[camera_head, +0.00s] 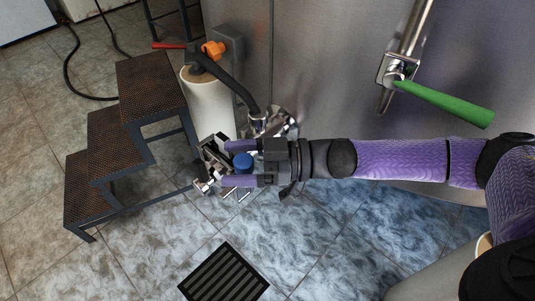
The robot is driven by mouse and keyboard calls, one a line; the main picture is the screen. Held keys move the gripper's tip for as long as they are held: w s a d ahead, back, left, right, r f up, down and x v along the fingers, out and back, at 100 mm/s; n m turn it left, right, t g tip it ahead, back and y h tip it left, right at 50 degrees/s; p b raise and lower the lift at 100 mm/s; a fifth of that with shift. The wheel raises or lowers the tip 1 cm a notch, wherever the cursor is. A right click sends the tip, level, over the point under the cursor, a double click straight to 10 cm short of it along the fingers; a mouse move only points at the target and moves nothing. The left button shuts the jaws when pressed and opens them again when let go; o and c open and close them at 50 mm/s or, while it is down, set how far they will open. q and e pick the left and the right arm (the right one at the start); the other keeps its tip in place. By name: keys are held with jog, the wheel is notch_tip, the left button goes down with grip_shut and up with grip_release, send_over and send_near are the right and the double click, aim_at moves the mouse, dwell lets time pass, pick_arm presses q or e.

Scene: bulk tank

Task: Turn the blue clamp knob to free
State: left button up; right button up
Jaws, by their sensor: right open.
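The blue clamp knob (243,161) shows as a small round blue shape in the middle of the head view. My right gripper (238,163) reaches in from the right with its purple-sleeved arm. Its jaws are open, with one finger on each side of the knob. Whether the fingers touch the knob is too small to tell. Metal clamp and fitting parts (209,150) show just left of the fingertips, and part of the clamp is hidden behind the gripper. My left gripper is not in view.
A green-handled valve (440,102) sticks out from the steel tank (320,70). A black hose (232,84) runs down beside a white cylinder (207,104). Dark steps (151,85) stand at the left. A floor drain grate (223,276) lies below on open tiles.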

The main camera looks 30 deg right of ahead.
pick_arm(q)
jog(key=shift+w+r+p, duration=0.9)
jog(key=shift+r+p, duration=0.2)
jog(key=shift+p, duration=0.05)
pick_arm(e)
jog(key=v, duration=0.9)
jog(key=shift+r, duration=0.1)
